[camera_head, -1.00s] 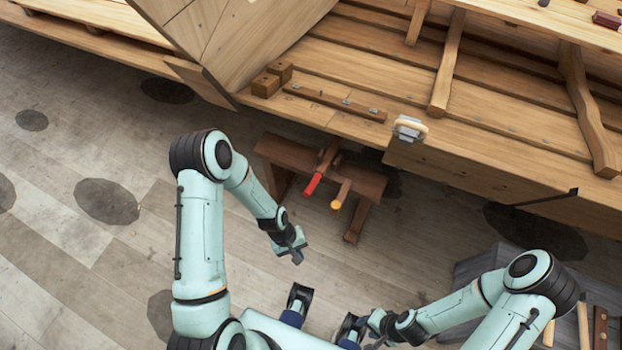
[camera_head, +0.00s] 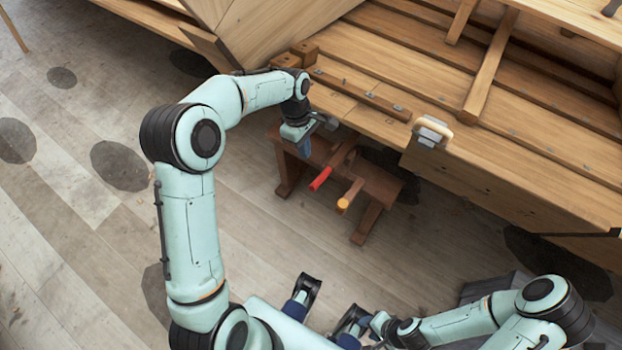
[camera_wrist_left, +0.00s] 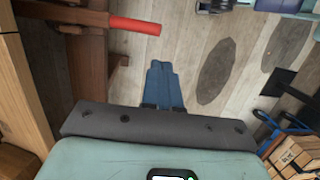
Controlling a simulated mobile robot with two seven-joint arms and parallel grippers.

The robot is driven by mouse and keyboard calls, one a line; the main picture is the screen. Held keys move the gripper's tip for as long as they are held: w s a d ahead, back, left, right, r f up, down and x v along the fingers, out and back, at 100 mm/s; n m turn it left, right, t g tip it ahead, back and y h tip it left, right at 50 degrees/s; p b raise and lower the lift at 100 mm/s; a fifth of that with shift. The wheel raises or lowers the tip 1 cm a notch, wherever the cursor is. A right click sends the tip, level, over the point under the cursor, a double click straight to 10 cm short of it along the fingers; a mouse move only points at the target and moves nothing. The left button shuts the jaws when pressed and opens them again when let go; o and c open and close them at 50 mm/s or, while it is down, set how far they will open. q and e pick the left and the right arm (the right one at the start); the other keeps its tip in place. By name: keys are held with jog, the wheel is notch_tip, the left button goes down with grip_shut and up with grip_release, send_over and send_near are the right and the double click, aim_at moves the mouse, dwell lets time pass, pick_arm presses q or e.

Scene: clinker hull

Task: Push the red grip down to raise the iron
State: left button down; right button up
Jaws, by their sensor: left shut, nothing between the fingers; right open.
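The red grip (camera_head: 320,179) is the end of a brown lever on a low brown wooden bench (camera_head: 385,183) beside the hull. In the left wrist view the red grip (camera_wrist_left: 135,25) points right at the top, apart from my fingers. My left gripper (camera_head: 328,122) is above the left part of the bench, up and to the left of the lever in the head view. It is shut and empty; its blue fingers (camera_wrist_left: 163,68) lie together. My right gripper (camera_head: 373,326) is open, low in front of my base. I cannot make out the iron for certain.
A second lever with an orange end (camera_head: 343,204) lies right of the red grip. The plank hull (camera_head: 480,165) runs behind the bench. A grey block with a pale wooden handle (camera_head: 432,131) sits at its edge. The floor in front of the bench is clear.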

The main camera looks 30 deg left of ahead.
aim_at(311, 186)
pick_arm(q)
jog(key=b+x, duration=0.1)
jog(key=x, duration=1.3)
jog(key=shift+b, duration=0.4)
pick_arm(e)
jog(key=shift+w+f, duration=0.3)
jog(key=shift+f, duration=0.4)
pick_arm(q)
jog(key=shift+f, duration=0.1)
